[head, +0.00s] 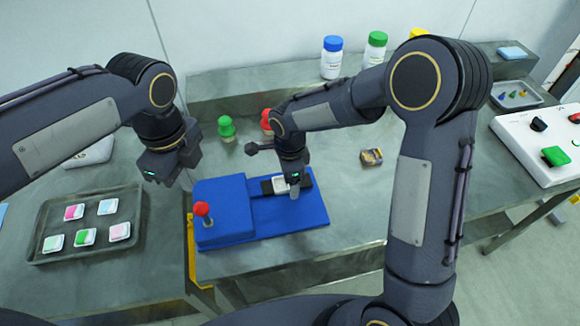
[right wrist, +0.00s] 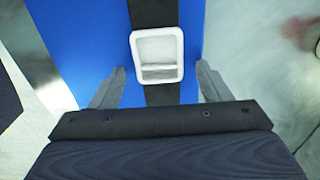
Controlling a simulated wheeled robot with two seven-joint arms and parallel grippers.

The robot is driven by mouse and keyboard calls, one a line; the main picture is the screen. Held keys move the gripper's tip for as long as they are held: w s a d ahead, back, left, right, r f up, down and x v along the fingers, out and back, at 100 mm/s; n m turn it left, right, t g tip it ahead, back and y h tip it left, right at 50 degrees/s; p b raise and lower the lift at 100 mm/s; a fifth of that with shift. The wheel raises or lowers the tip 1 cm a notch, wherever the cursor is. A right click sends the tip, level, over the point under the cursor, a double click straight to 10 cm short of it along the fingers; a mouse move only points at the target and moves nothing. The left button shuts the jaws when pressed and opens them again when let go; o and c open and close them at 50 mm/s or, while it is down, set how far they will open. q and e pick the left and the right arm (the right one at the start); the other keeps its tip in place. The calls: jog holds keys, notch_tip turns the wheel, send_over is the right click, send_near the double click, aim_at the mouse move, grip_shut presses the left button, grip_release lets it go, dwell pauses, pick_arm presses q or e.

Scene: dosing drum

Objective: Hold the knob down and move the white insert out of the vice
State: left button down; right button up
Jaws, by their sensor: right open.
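The blue vice (head: 225,222) stands on the table, with a red knob (head: 202,209) upright at its left end. The white insert (head: 280,185) sits on a dark strip at the right part of the vice; it also shows in the right wrist view (right wrist: 157,42). My right gripper (head: 293,191) is over the insert. In the right wrist view its fingers (right wrist: 160,72) are open, one on each side of the insert, with gaps to it. My left gripper (head: 168,168) is above and left of the knob, apart from it; its fingers are not clear.
A grey tray (head: 40,250) with several white inserts filled pink or green lies at the left. A green piece (head: 227,128) and a red piece (head: 266,120) stand behind the vice. A small box (head: 371,157) lies to the right. Bottles (head: 331,60) stand on the rear shelf.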

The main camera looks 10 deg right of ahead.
jog(key=shift+f, duration=0.25)
jog(key=c, duration=1.1)
jog(key=shift+o, duration=0.2)
dwell(0.8)
